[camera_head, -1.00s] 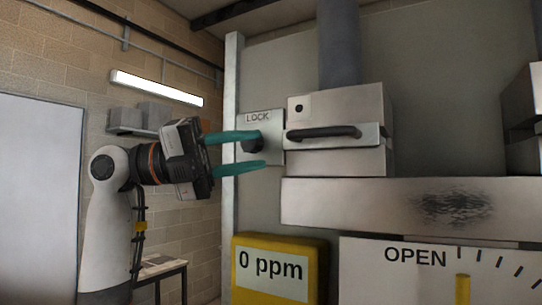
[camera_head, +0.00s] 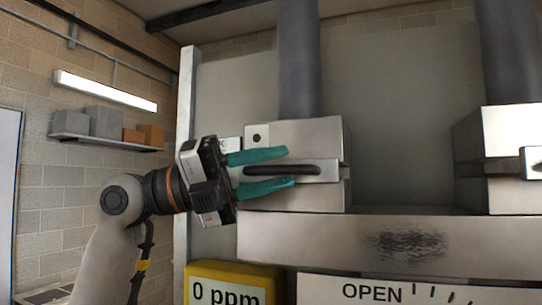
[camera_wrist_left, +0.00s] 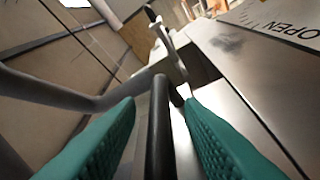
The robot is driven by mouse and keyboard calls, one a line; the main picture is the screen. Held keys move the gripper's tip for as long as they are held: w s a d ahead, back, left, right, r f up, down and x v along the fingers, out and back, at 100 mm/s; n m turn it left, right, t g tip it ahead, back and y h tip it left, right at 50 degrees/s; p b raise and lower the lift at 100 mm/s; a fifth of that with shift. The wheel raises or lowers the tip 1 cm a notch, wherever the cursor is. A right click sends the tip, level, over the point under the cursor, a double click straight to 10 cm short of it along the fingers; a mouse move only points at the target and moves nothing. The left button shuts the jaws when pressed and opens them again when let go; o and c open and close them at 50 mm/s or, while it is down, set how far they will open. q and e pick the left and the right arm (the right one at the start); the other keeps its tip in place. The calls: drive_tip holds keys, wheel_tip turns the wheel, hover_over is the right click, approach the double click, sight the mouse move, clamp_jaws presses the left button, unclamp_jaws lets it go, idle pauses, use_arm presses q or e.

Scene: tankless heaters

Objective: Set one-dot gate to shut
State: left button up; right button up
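The one-dot gate is a steel box (camera_head: 318,137) with a single dot on its front plate, below a grey duct. Its dark bar handle (camera_head: 283,170) lies level across a plate on the box front. My left gripper (camera_head: 290,167) has teal fingers above and below this handle, pointing right. In the left wrist view the dark bar (camera_wrist_left: 158,130) runs between the parted fingers, with a gap visible on each side. Whether a finger touches it, I cannot tell. The LOCK plate is mostly hidden behind my gripper. My right gripper is in neither view.
A second steel box (camera_head: 508,130) under its own duct stands at the right. A wide sooty steel panel (camera_head: 390,243) lies below the handle. A yellow ppm meter (camera_head: 228,285) and a white OPEN dial panel (camera_head: 372,292) are at the bottom.

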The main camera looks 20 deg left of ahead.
use_arm(q)
drive_tip(key=shift+d, duration=0.2)
drive_tip(key=shift+w, duration=0.1)
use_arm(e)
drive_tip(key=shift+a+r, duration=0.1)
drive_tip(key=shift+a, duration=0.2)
use_arm(q)
drive_tip(key=shift+a, duration=0.15)
clamp_jaws()
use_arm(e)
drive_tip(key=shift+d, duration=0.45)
use_arm(q)
drive_tip(key=shift+w, duration=0.2)
unclamp_jaws()
